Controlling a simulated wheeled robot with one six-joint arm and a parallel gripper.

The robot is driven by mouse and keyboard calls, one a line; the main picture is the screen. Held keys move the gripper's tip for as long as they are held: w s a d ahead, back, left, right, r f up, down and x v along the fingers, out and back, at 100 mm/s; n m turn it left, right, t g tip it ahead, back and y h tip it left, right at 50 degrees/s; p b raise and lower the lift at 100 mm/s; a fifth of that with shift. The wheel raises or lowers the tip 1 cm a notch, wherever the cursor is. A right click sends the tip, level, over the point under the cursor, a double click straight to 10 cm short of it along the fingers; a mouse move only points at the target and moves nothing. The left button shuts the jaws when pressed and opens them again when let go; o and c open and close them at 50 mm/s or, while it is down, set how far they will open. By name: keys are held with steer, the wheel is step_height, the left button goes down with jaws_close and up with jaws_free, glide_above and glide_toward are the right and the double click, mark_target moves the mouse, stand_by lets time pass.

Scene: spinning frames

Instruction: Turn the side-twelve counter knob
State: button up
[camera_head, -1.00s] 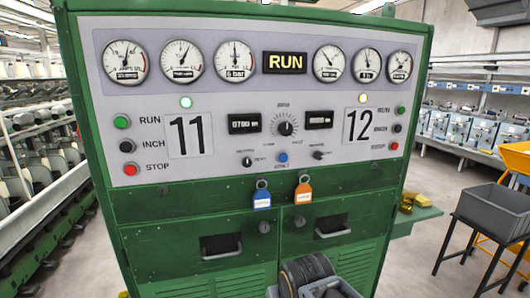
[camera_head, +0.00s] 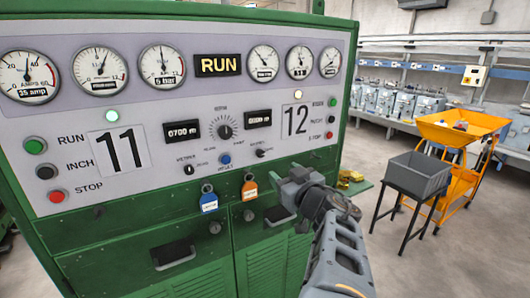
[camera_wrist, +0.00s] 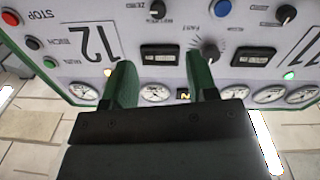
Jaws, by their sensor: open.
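The grey control panel of the green cabinet carries a small black knob (camera_head: 261,152) below the right counter display (camera_head: 258,118), to the left of and below the number 12 (camera_head: 294,120). In the upside-down wrist view the small knob (camera_wrist: 157,8) is at the top edge, near the counter display (camera_wrist: 161,54) and the 12. My gripper (camera_wrist: 160,80) is open, its two fingers apart with nothing between them.
A large dial knob (camera_head: 225,131), a blue button (camera_head: 225,159) and a matching left small knob (camera_head: 189,169) are close by. Blue (camera_head: 209,201) and orange (camera_head: 249,189) padlocks hang below. A grey bin (camera_head: 418,173) and orange cart (camera_head: 463,135) stand right on open floor.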

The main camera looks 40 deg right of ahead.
mark_target(262, 154)
steer(key=w+b, duration=0.1)
steer(key=w, duration=0.3)
steer(key=w+d+b, duration=0.1)
steer(key=w+b, duration=0.1)
steer(key=w, duration=0.2)
steer(key=w+d+b, duration=0.1)
steer(key=w+b, duration=0.1)
steer(key=w, duration=0.3)
steer(key=shift+d, duration=0.25)
steer(key=shift+c, duration=0.4)
steer(key=c, duration=0.8)
steer(key=shift+c, duration=0.2)
